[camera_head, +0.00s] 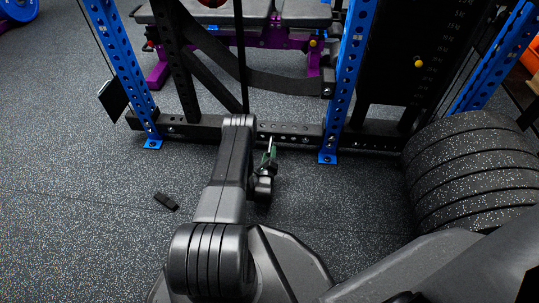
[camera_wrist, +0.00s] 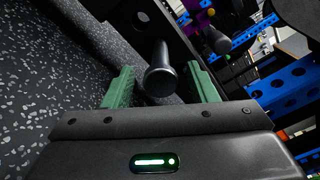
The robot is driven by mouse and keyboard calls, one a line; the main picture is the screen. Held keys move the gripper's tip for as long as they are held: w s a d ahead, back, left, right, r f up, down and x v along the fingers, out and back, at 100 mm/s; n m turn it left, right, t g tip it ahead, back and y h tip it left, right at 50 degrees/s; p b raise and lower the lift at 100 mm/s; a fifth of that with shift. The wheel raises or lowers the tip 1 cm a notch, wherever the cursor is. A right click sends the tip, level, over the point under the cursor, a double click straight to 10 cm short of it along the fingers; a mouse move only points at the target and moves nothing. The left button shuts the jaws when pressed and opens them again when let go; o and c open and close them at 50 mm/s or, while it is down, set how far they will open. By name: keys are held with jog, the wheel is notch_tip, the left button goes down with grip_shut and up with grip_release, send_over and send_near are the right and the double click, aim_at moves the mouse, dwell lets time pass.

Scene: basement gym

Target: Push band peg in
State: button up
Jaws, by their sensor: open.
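The band peg (camera_wrist: 161,72) is a dark cylinder with a round, flared end facing the wrist camera. It stands out from the dark rack base beam (camera_head: 290,131). My gripper (camera_wrist: 163,88) is open, with one green finger on each side of the peg and the peg's end between them. A gap shows on the right; I cannot tell whether the left finger touches. In the head view my gripper (camera_head: 268,160) is low in front of the beam, partly hidden by my arm. The peg's root is hidden in the wrist view.
Blue uprights (camera_head: 342,90) stand on both sides of my gripper. Thick black plates (camera_head: 470,175) sit at the right. A small black block (camera_head: 165,201) lies on the speckled floor at left. A purple-framed bench (camera_head: 275,38) stands behind. Floor at left is mostly clear.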

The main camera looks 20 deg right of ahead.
jog(key=shift+w+d, duration=0.35)
jog(key=shift+w, duration=0.2)
